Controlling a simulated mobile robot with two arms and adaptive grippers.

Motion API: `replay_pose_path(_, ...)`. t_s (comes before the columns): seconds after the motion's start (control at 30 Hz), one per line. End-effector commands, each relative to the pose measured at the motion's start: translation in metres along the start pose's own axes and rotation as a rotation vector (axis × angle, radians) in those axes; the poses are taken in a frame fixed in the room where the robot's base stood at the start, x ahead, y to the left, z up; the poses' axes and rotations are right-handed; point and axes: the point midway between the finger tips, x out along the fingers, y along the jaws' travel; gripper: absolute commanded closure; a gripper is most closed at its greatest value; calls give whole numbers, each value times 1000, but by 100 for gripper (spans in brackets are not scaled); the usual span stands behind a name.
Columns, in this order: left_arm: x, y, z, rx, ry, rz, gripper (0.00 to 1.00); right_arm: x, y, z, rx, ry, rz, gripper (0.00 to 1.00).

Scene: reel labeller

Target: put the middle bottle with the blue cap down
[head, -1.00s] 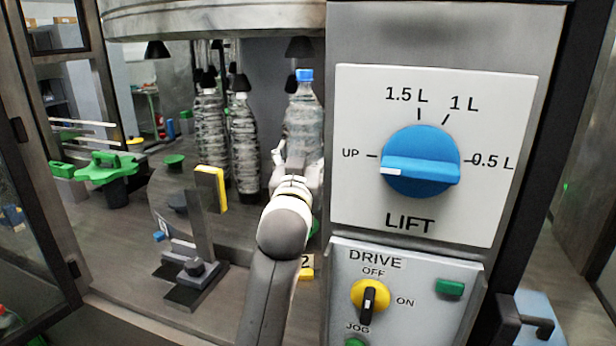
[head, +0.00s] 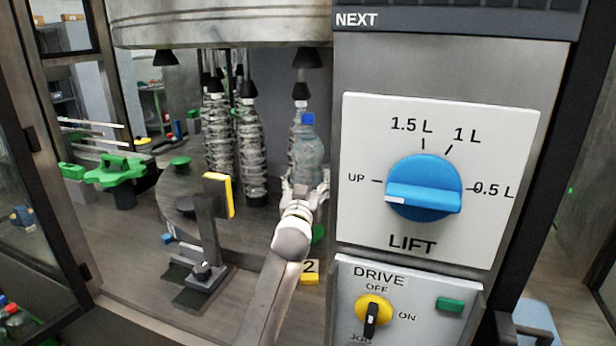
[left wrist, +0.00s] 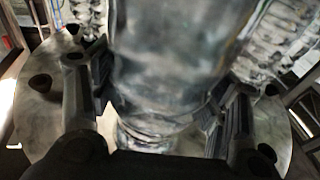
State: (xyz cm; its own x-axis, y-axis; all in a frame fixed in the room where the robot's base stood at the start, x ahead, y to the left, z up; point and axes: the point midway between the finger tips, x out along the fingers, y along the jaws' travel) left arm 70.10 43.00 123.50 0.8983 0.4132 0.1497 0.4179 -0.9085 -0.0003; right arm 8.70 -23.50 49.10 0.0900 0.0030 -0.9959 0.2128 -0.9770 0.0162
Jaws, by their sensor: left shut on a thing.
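The bottle with the blue cap (head: 308,150) is clear and stands upright inside the machine, beneath the row of dark cones. My left gripper (head: 305,190) is closed around its lower part, and the arm comes up from the bottom of the head view. In the left wrist view the bottle (left wrist: 170,65) fills the middle, between the two dark fingers of my left gripper (left wrist: 150,105). Whether the bottle's base touches a surface is hidden by the gripper. My right gripper is not in view.
Several clear ribbed bottles (head: 250,150) stand left of the held one. The LIFT panel (head: 440,170) with its blue knob (head: 424,187) closes off the right side. A bracket with a yellow pad (head: 218,193) and a green star wheel (head: 115,171) stand to the left.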

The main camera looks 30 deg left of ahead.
Motion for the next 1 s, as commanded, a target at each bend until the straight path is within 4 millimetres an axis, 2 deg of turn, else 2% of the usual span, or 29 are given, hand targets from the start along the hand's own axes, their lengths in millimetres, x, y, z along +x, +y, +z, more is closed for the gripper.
replay_pose_path(0.03,-1,1,2,0,3,1,93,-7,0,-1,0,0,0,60)
replay_pose_path(0.2,-4,0,20,-2,6,0,93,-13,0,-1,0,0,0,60)
replay_pose_path(0.6,-5,0,26,-1,9,1,93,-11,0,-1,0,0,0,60)
replay_pose_path(0.63,-6,0,31,0,-2,0,30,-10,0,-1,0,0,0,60)
replay_pose_path(0.8,-5,0,30,0,-2,0,9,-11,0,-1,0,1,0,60)
replay_pose_path(1.0,-5,0,30,0,-2,0,9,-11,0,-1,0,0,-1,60)
